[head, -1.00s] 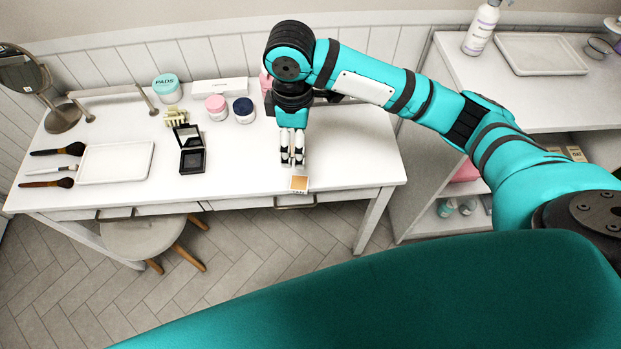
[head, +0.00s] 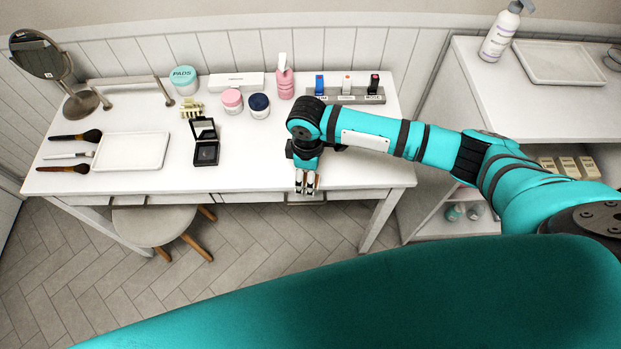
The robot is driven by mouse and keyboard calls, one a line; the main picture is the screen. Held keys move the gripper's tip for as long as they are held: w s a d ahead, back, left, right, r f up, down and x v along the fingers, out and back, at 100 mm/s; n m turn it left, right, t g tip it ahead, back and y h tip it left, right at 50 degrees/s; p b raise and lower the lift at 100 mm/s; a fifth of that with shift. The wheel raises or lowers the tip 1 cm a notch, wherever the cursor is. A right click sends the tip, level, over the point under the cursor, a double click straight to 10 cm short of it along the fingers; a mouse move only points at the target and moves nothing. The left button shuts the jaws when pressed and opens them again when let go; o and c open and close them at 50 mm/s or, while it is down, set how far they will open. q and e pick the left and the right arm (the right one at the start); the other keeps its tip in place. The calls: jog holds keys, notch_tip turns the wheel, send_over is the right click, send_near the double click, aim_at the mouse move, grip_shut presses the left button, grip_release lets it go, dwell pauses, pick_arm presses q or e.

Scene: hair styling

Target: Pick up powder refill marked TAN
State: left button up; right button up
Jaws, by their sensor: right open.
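My right gripper (head: 306,188) points down at the front edge of the white table (head: 250,178), right of the middle. Its fingers are open. I cannot make out the powder refill marked TAN in the head view now. The gripper covers the spot at the front edge where a small tan square pan showed before, so I cannot tell whether the pan is between the fingers. An open black compact (head: 206,153) with a mirror lid stands left of the gripper. My left gripper is not in view.
A white tray (head: 131,165) and brushes (head: 78,137) lie at the left. Jars (head: 232,103), a pink bottle (head: 284,78) and a grey rack (head: 345,98) stand behind. A stool (head: 155,224) is below. Table between compact and gripper is clear.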

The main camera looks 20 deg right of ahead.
jog(key=shift+f, duration=0.65)
jog(key=c, duration=1)
jog(key=shift+r, duration=0.1)
